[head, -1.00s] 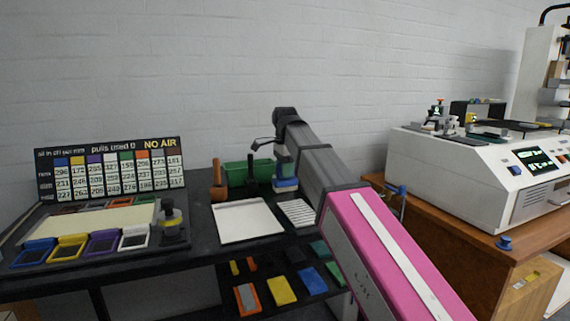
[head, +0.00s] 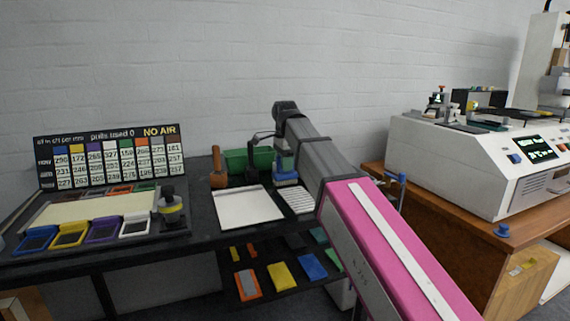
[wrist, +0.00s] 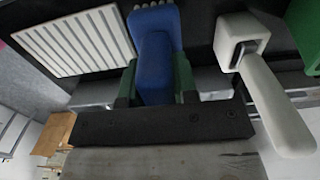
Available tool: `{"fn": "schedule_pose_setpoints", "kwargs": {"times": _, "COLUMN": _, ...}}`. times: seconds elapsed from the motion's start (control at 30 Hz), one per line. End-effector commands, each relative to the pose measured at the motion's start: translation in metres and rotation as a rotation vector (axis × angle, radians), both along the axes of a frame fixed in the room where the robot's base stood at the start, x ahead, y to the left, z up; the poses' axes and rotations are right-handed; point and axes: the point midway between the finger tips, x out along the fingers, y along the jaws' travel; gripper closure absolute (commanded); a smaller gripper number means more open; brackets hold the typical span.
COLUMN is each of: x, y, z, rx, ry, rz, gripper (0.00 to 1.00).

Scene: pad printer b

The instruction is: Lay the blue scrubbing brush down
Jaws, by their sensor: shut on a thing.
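The blue scrubbing brush (wrist: 155,58) is between the two green fingers of my gripper (wrist: 155,86) in the wrist view, its pale bristle tufts at the top edge of the picture. My gripper is shut on it. In the head view my gripper (head: 286,166) is at the back right of the black bench, with a little blue of the brush (head: 286,180) showing below it. The brush is just behind the white ribbed tray (head: 298,199), which also shows left of it in the wrist view (wrist: 70,45). I cannot tell whether the brush touches the bench.
A pale-handled tool (wrist: 275,100) lies close right of the brush in the wrist view. A green bin (head: 262,158) and an orange-brown object (head: 217,170) stand at the back. A white flat tray (head: 247,207) lies in front. A white machine (head: 450,170) stands right.

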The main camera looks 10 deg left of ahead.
Motion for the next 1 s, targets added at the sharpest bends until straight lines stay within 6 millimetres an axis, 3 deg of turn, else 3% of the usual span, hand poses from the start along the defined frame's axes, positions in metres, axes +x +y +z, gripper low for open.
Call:
{"fn": "schedule_pose_setpoints", "kwargs": {"times": 0.6, "x": -0.0001, "y": -0.0001, "z": -0.01, "rx": 0.0, "ry": 0.0, "rz": 0.0, "gripper": 0.97}}
{"fn": "schedule_pose_setpoints", "kwargs": {"times": 0.63, "x": 0.0, "y": 0.0, "z": -0.0096, "rx": 0.0, "ry": 0.0, "rz": 0.0, "gripper": 0.63}}
{"fn": "schedule_pose_setpoints", "kwargs": {"times": 0.67, "x": 0.0, "y": 0.0, "z": -0.0095, "rx": 0.0, "ry": 0.0, "rz": 0.0, "gripper": 0.58}}
{"fn": "schedule_pose_setpoints", "kwargs": {"times": 1.0, "x": 0.0001, "y": 0.0, "z": -0.0093, "rx": 0.0, "ry": 0.0, "rz": 0.0, "gripper": 0.58}}
